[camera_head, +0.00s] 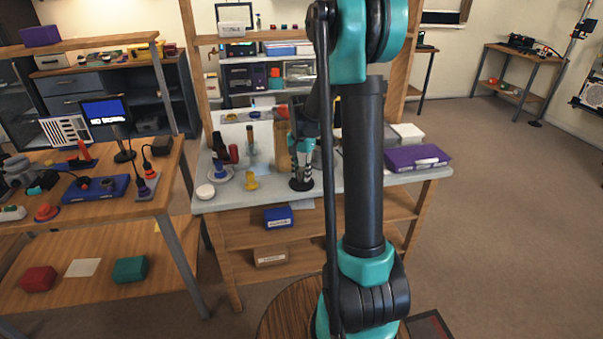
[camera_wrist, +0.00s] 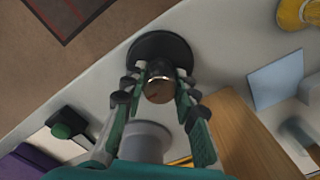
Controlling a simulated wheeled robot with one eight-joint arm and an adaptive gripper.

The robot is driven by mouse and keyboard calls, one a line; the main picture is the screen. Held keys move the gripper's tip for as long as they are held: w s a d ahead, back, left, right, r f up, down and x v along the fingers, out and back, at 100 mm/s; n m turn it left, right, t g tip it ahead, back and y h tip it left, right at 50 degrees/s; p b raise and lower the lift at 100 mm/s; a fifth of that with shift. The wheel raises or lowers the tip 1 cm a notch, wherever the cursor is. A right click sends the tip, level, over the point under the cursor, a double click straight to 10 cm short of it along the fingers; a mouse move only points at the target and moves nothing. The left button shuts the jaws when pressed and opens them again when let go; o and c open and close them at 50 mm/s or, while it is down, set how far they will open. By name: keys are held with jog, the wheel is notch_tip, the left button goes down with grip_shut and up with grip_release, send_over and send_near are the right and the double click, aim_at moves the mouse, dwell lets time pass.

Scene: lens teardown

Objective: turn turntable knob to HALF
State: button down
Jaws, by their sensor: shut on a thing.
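In the wrist view, a shiny brown-grey knob (camera_wrist: 159,86) stands at a round black base (camera_wrist: 160,48) near the edge of a pale bench top. My gripper (camera_wrist: 160,78) has its two green-and-black fingers on either side of the knob, closed on it. In the head view, my gripper (camera_head: 302,172) points down at the front of the bench, and a dark round base (camera_head: 301,184) shows just under it. The knob itself is hidden there. I cannot read any HALF mark or the knob's setting.
A yellow object (camera_head: 252,182) and a white round piece (camera_head: 205,191) stand left along the bench (camera_head: 330,190). A tan wooden block (camera_wrist: 245,135) stands close behind the gripper. A purple box (camera_head: 417,158) lies to the right.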

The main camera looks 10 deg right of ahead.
aim_at(302, 169)
dwell(0.3)
jog(key=c, duration=1.2)
grip_release()
notch_tip(302, 169, up, 12)
jog(key=shift+r, duration=0.1)
